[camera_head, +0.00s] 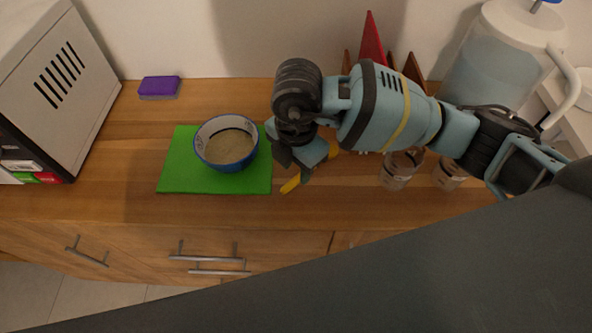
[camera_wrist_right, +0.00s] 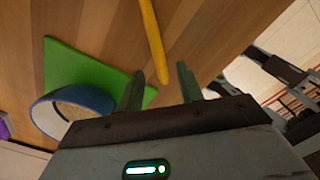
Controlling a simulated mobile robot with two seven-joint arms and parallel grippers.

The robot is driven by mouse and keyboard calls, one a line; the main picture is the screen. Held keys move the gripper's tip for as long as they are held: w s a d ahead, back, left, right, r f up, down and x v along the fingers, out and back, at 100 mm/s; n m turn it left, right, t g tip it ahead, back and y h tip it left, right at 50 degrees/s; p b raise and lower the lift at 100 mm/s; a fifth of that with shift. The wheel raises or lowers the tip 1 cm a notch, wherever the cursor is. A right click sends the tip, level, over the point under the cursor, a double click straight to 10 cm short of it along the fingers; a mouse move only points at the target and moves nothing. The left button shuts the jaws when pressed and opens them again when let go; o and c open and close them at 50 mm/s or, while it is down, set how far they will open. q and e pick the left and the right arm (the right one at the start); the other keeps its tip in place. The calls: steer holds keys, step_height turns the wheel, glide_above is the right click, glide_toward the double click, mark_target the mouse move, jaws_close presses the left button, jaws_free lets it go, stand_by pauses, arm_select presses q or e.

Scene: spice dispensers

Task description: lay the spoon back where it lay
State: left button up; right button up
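The yellow spoon (camera_head: 291,184) is a thin stick at the counter, just right of the green board (camera_head: 180,172). My right gripper (camera_head: 305,168) is above it and hides its middle. In the right wrist view the spoon (camera_wrist_right: 153,40) runs down from the top edge, and its near end shows in the gap between the two open fingertips of my right gripper (camera_wrist_right: 160,74). The fingers look apart from it. The blue-rimmed bowl (camera_head: 227,146) stands on the green board, left of the gripper, filled with something pale brown. My left gripper does not show.
Two clear glasses (camera_head: 397,171) (camera_head: 449,174) stand right of the spoon, under my arm. A purple sponge (camera_head: 159,88) lies at the back left. A white dispenser (camera_head: 492,62) stands at the back right. The counter (camera_head: 130,215) is bare along its front left.

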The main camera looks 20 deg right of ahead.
step_height(320, 180, up, 9)
steer(key=shift+p, duration=0.35)
steer(key=shift+s, duration=0.1)
stand_by(0.4)
